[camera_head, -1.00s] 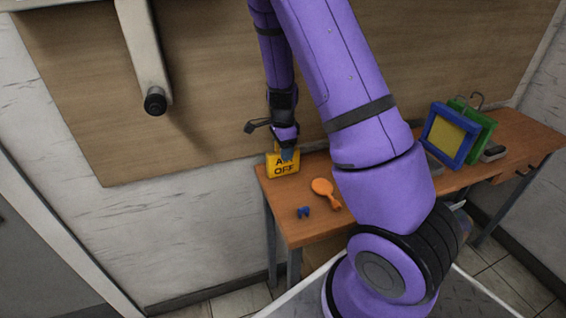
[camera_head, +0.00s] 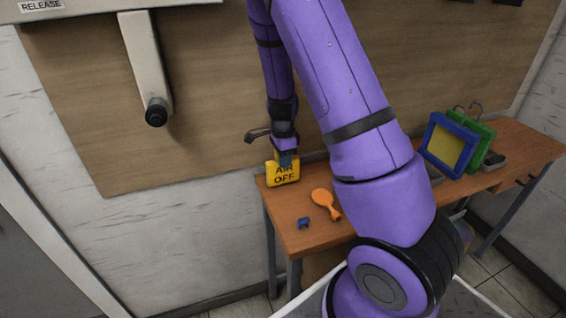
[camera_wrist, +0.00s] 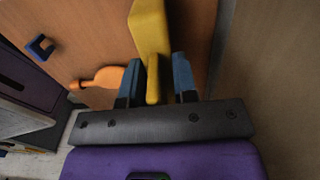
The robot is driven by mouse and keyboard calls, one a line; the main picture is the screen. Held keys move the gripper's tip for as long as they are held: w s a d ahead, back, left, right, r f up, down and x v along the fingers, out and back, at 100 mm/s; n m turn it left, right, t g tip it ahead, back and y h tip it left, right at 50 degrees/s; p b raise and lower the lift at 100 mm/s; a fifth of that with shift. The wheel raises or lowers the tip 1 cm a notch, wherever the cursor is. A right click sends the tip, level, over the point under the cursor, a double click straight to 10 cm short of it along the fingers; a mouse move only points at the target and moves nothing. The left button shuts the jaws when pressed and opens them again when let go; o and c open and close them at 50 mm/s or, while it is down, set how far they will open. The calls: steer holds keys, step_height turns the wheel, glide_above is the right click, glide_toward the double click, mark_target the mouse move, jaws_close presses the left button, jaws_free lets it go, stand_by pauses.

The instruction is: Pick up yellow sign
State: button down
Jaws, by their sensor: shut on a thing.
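The yellow sign (camera_head: 283,174) with the words "AIR OFF" is upright at the left end of the wooden table, near the wall. My gripper (camera_head: 286,158) comes down on it from above and is shut on its upper part. In the wrist view the sign (camera_wrist: 149,32) runs between the two blue-grey fingers of my gripper (camera_wrist: 157,80). I cannot tell whether the sign's bottom edge touches the table.
An orange paddle (camera_head: 325,201) and a small blue clip (camera_head: 303,223) lie on the table (camera_head: 293,238) in front of the sign. Blue (camera_head: 432,146) and green (camera_head: 487,139) frames stand on the right. A grey lever (camera_head: 147,65) hangs on the wall board at left.

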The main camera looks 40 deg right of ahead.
steer(key=r, duration=0.3)
steer(key=shift+s+d, duration=0.1)
steer(key=shift+s, duration=0.25)
steer(key=s+d+r, duration=0.1)
steer(key=s+d, duration=0.1)
steer(key=s, duration=1.3)
steer(key=shift+d+r, duration=0.15)
steer(key=shift+d, duration=0.2)
